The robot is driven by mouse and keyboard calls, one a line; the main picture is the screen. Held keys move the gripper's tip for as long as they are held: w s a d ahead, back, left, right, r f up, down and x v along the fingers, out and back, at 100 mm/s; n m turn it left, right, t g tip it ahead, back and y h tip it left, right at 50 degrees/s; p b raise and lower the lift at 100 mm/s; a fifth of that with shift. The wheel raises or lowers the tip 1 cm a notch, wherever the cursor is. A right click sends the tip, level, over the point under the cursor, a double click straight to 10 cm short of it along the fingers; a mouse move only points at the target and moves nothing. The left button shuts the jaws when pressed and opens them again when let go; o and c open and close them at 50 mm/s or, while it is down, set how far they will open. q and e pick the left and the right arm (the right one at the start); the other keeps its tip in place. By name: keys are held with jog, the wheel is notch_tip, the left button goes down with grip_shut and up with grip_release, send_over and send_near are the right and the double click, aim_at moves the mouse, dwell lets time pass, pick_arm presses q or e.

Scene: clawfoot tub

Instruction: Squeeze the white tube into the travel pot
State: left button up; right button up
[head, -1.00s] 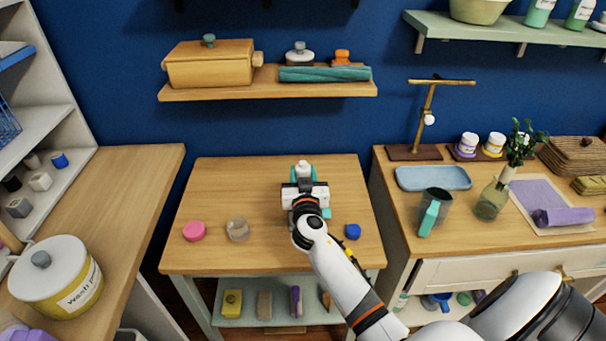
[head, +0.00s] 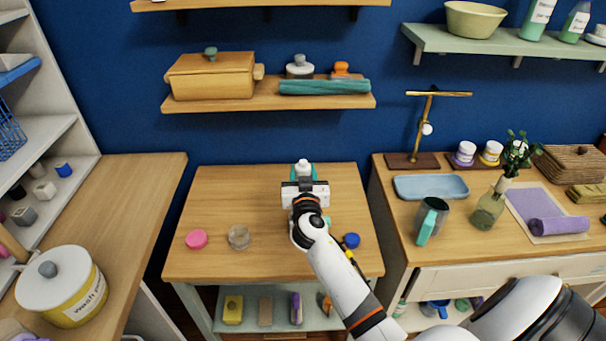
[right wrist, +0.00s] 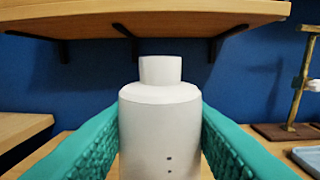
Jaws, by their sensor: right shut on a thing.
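My right gripper (head: 303,175) is shut on the white tube (right wrist: 160,125) over the back part of the middle table. In the right wrist view the tube is upright, cap up, between teal finger pads. In the head view only its white top (head: 303,164) shows past the gripper. I cannot tell whether its base touches the table. A small clear open pot (head: 238,237), which looks like the travel pot, stands on the table to the left of and nearer than the gripper. A pink round lid (head: 197,239) lies left of the pot. My left gripper is not in view.
A blue cap-like thing (head: 351,241) lies right of my right forearm. A teal thing beside the arm is partly hidden. A wooden shelf (head: 270,102) hangs behind and above the table (head: 205,205). The table's left back area is clear. A counter stands right.

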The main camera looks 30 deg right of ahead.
jog(key=shift+r+p, duration=0.65)
jog(key=shift+r, duration=0.45)
